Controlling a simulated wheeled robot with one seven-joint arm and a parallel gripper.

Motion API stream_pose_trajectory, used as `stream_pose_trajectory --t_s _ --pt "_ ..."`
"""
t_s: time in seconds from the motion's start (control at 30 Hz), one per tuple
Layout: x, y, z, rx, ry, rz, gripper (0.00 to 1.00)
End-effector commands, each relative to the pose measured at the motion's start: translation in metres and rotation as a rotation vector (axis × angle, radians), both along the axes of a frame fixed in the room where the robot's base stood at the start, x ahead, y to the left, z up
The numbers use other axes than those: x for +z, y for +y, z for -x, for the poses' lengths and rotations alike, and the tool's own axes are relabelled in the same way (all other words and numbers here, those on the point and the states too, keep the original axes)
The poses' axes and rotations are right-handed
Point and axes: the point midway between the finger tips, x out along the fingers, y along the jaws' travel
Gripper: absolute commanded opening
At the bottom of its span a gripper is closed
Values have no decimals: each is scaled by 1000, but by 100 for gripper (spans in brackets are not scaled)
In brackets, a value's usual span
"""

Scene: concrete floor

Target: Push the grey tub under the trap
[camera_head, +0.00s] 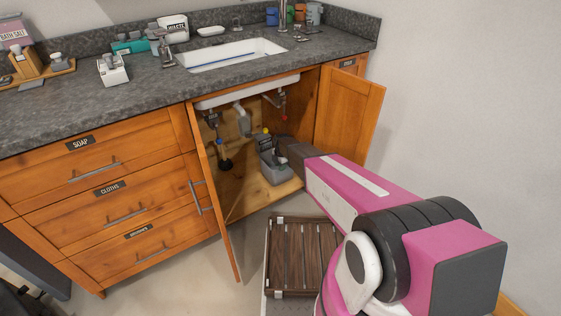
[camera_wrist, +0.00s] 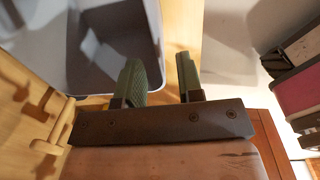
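The grey tub (camera_head: 277,173) stands on the floor of the open sink cabinet, near its front right. Its hollow inside fills the upper left of the wrist view (camera_wrist: 105,55). The trap, a pale bent pipe (camera_head: 243,121), hangs below the sink, behind and left of the tub. My gripper (camera_head: 277,150) reaches into the cabinet at the tub, partly hidden. In the wrist view its two green fingers (camera_wrist: 162,78) stand apart, the left one overlapping the tub and the right one beyond its edge. I cannot tell whether they touch the tub.
The left cabinet door (camera_head: 216,195) and right door (camera_head: 348,113) stand open on either side. Valves with coloured knobs (camera_head: 211,120) hang inside at the left. A slatted wooden rack (camera_head: 300,258) sits on the floor in front.

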Motion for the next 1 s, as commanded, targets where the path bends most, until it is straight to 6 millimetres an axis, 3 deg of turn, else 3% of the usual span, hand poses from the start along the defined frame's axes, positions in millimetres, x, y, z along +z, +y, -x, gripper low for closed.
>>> stream_pose_trajectory --t_s 0.1,0.3,0.67,0.77,1.0 --pt "-22 1 -3 0 0 0 34" --pt "-45 2 -4 0 0 0 34" --pt "-49 2 -3 0 -1 -1 34" --pt "-49 2 -3 0 -1 -1 2" --pt "-49 2 -3 0 -1 -1 0"
